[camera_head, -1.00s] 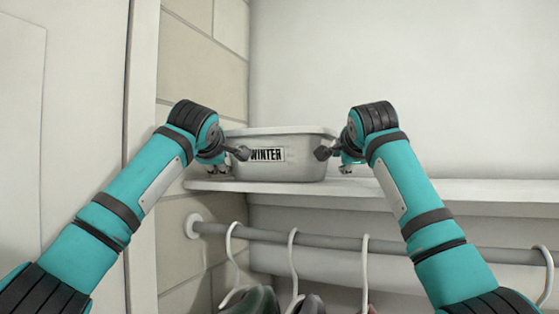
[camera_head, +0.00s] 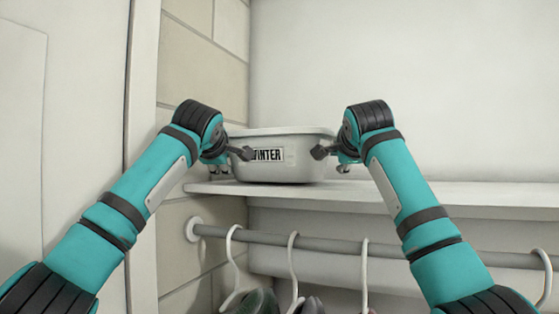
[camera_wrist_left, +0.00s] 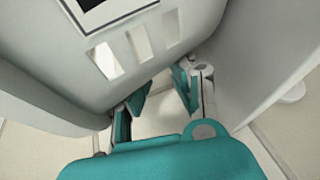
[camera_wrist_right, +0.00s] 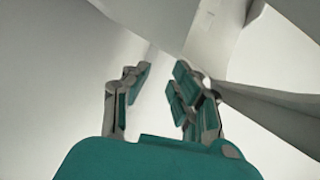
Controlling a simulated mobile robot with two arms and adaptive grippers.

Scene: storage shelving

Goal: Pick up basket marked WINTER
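The pale grey basket (camera_head: 280,172) with the black-framed WINTER label (camera_head: 267,155) sits upright on the shelf. My left gripper (camera_head: 222,162) is at its left end and a dark part of it covers the start of the label. My right gripper (camera_head: 338,162) is at its right end. In the left wrist view, the slotted basket wall (camera_wrist_left: 85,62) lies close ahead of the left fingers (camera_wrist_left: 162,92), which are apart with nothing seen between them. In the right wrist view, the right fingers (camera_wrist_right: 162,82) are also apart and empty. Contact with the basket cannot be told.
The white shelf (camera_head: 430,192) is clear to the right of the basket. A brick-patterned side wall (camera_head: 203,65) stands close on the left. Below the shelf, a rail (camera_head: 390,246) carries several white hangers (camera_head: 293,262) and dark clothes (camera_head: 258,302).

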